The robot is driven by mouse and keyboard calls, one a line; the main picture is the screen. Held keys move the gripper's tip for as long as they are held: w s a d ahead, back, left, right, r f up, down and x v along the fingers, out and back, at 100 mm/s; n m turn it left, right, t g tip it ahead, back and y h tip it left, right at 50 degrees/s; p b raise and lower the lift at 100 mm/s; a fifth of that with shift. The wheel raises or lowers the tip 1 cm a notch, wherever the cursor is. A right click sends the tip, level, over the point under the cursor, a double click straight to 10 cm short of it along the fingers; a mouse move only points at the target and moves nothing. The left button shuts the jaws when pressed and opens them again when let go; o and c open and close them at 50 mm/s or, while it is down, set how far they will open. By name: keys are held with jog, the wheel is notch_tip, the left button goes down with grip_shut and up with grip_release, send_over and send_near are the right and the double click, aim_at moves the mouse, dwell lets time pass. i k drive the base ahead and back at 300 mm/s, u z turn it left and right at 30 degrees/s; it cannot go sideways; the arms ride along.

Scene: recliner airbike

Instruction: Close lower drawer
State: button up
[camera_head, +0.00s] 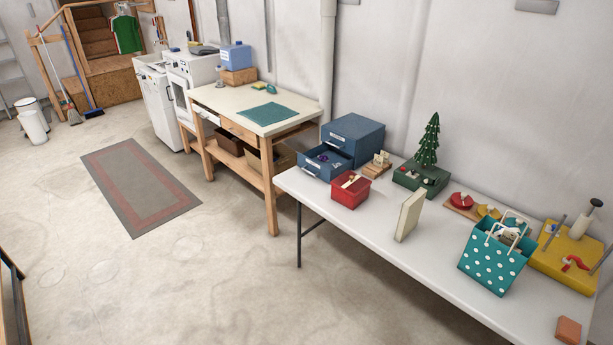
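A blue two-drawer cabinet (362,129) stands at the far left end of the white table. Its lower drawer (311,170) is pulled out toward the left and front, and small dark or purple items lie inside. Its upper drawer (337,141) looks shut. A red box (349,203) with pale items in it stands just in front of the open drawer, close to its right side; I cannot tell if they touch. My gripper is not in view.
The white table (372,231) also holds a cream block (410,216), a small tree (428,142), a dotted teal bag (491,262) and a yellow case (565,258). A wooden workbench (266,188) stands beyond its left end. The floor left of the table is open.

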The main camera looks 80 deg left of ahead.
aim_at(308, 161)
jog(key=z, duration=0.5)
jog(key=k, duration=0.3)
jog(key=u, duration=2.8)
jog(key=i, duration=1.65)
jog(key=u, duration=0.05)
